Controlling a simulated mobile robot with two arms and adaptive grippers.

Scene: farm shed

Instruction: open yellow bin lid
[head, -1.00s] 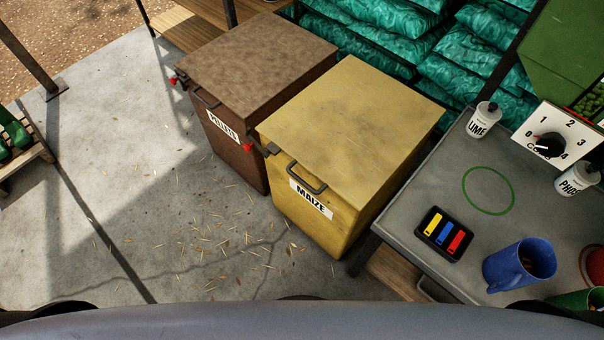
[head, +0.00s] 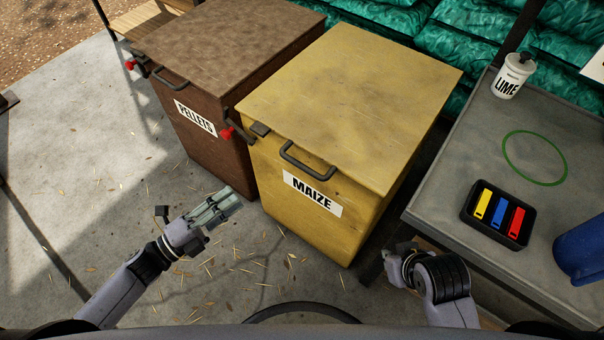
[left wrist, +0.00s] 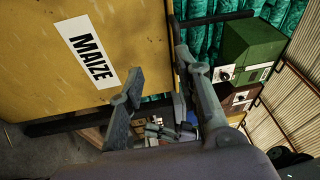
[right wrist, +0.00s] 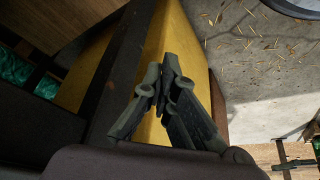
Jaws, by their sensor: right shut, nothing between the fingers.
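The yellow bin (head: 315,217), labelled MAIZE, stands on the floor with its yellow lid (head: 350,105) lying flat and shut. A dark handle (head: 307,163) sits at the lid's front edge, with a latch and red knob (head: 227,133) near the front left corner. My left gripper (head: 218,207) is in front of the bin, left of the MAIZE label and apart from the bin. In the left wrist view its fingers (left wrist: 160,92) are spread and empty. My right gripper (right wrist: 166,78) is shut and empty, low by the bin's right side. Its fingertips are hidden in the head view.
The brown PELLETS bin (head: 225,70) stands close at left. A grey table (head: 450,195) at right carries a LIME bottle (head: 513,75), a black tray (head: 478,228) with coloured pieces and a blue mug (head: 583,250). Green sacks (head: 400,18) lie behind. The floor in front is clear except for straw.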

